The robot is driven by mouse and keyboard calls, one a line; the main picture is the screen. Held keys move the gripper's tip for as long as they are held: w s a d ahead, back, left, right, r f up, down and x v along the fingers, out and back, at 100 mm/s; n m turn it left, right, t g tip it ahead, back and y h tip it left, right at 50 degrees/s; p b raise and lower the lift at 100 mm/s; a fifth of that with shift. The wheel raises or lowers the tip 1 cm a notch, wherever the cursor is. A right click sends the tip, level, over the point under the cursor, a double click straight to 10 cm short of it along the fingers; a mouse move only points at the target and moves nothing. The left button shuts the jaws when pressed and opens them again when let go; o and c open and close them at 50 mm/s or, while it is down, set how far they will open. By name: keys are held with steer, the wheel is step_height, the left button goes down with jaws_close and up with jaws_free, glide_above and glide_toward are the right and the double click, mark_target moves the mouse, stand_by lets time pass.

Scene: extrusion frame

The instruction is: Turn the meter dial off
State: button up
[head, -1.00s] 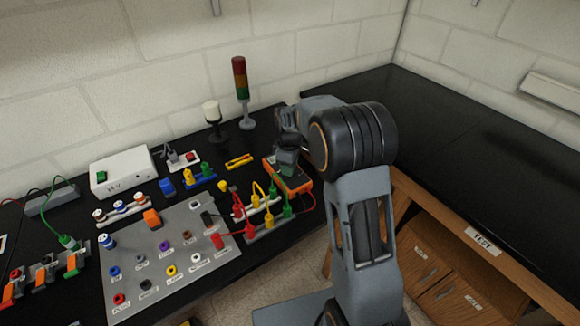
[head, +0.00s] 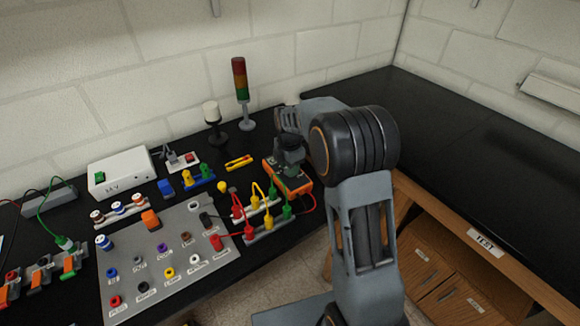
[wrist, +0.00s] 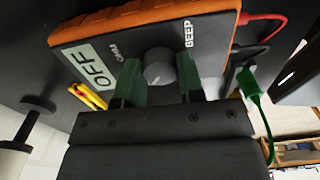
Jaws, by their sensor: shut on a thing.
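The orange meter (head: 300,191) lies at the right end of the equipment on the black bench. In the wrist view its orange case (wrist: 140,14) has a dark face with OFF at the left and BEEP at the right. The round grey meter dial (wrist: 158,62) sits between these labels. I cannot tell where its pointer aims. My gripper (wrist: 158,80) has its two green fingers on either side of the dial, shut on it. In the head view my gripper (head: 290,170) is over the meter and hides part of it.
A red lead (wrist: 266,17) and a green plug (wrist: 250,85) are close beside the meter. Colored plugs and leads (head: 262,200) stand left of it. A signal tower (head: 241,85) stands behind. The bench at right is clear.

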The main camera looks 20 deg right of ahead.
steer(key=shift+n, duration=0.9)
steer(key=o, duration=0.9)
steer(key=shift+o, duration=0.2)
steer(key=shift+r, duration=0.1)
step_height(320, 180, up, 14)
steer(key=shift+b, duration=0.35)
steer(key=shift+f, duration=0.2)
